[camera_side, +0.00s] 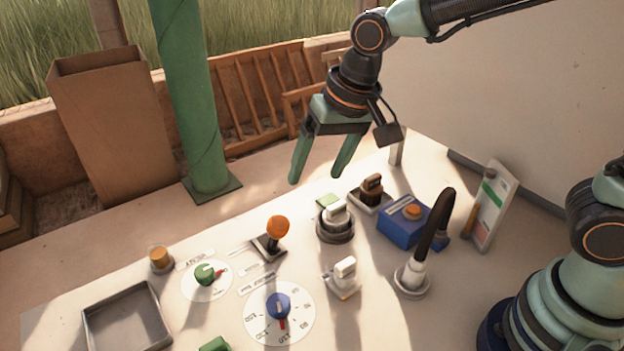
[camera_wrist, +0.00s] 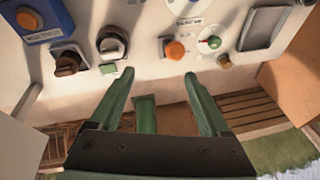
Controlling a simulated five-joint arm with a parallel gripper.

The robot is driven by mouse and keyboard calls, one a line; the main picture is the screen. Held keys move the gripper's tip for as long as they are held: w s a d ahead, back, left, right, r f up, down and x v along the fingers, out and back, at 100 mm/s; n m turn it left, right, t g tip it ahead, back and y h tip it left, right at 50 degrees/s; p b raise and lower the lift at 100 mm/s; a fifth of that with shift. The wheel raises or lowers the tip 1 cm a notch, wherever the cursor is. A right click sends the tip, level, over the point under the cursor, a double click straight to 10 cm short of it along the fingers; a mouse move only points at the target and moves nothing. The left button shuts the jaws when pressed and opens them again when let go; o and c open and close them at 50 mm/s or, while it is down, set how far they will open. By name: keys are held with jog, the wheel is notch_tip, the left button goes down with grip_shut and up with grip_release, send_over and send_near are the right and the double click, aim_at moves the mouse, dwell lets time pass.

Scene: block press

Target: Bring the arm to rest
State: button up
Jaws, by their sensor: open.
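My gripper (camera_side: 318,172) is open and empty. In the side view it hangs in the air above the back edge of the white work table (camera_side: 105,262), with its two green fingers apart and pointing down. In the wrist view the gripper (camera_wrist: 158,76) shows both fingers spread, with nothing between the tips. Its fingertips appear apart from every control on the table.
Below stand an orange-knobbed lever (camera_side: 278,227), a blue dial (camera_side: 279,306), a green dial (camera_side: 205,273), a blue box with an orange button (camera_side: 408,228) and a tall black lever (camera_side: 437,220). A grey tray (camera_side: 88,325) lies front left. A green post (camera_side: 187,90) rises behind.

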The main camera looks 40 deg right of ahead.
jog(key=s+d+r+n+t, duration=0.1)
jog(key=s+d, duration=0.3)
jog(key=d, duration=0.4)
jog(key=s+d+r+n+t+h, duration=0.1)
jog(key=s+d, duration=0.3)
jog(key=d, duration=0.4)
jog(key=shift+r, duration=0.85)
